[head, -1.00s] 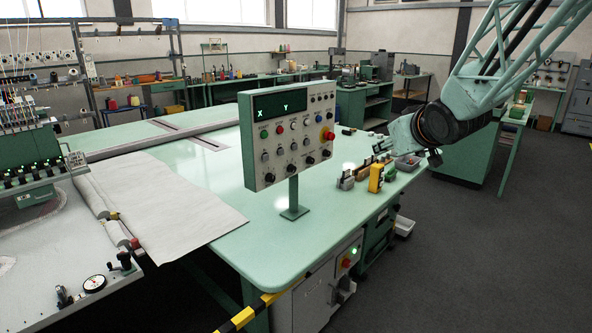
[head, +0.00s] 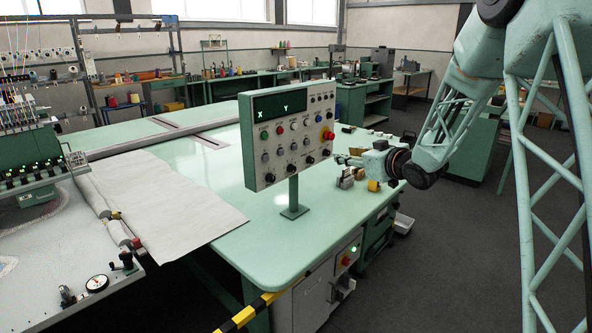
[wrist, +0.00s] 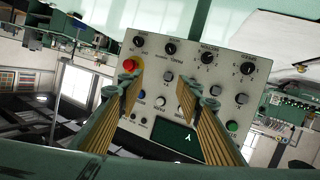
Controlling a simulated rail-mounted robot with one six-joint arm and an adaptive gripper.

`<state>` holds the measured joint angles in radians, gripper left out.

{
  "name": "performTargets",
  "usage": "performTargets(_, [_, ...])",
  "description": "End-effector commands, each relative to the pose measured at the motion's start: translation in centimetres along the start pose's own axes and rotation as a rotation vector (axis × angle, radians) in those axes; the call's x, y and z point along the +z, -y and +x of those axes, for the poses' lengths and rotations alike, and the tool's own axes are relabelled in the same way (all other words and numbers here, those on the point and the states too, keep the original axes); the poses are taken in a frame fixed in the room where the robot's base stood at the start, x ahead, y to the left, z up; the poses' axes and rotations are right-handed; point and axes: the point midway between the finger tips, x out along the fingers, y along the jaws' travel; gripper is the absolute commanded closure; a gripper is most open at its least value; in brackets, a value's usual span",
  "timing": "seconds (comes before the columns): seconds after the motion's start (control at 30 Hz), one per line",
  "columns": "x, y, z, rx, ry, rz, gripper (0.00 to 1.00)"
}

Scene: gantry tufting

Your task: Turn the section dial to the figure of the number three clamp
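The pale control panel (head: 282,150) stands on a green post on the mint table, with a dark X Y display, push buttons, a red stop button (head: 327,135) and a bottom row of black dials (head: 291,168). In the wrist view the panel appears upside down, with its dials (wrist: 206,57) along the top. My gripper (head: 340,158) points left, at the panel's right side. It also shows in the wrist view (wrist: 165,84), fingers apart, empty, short of the panel face.
A yellow object (head: 373,185) and small items stand on the table (head: 225,225) under my gripper. A white sheet (head: 165,205) and a tufting machine (head: 30,150) lie left. A yellow-black striped edge (head: 245,315) is at the front.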

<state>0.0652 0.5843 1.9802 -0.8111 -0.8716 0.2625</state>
Motion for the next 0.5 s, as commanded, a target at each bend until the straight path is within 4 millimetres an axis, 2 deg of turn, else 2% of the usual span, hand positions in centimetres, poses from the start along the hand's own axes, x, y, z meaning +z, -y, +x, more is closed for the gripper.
performTargets(0.2, [1.9,1.7,2.7,-0.084,-0.068,0.015,0.67])
performTargets(0.5, [4.5,4.6,5.2,-0.204,-0.164,0.048,0.67])
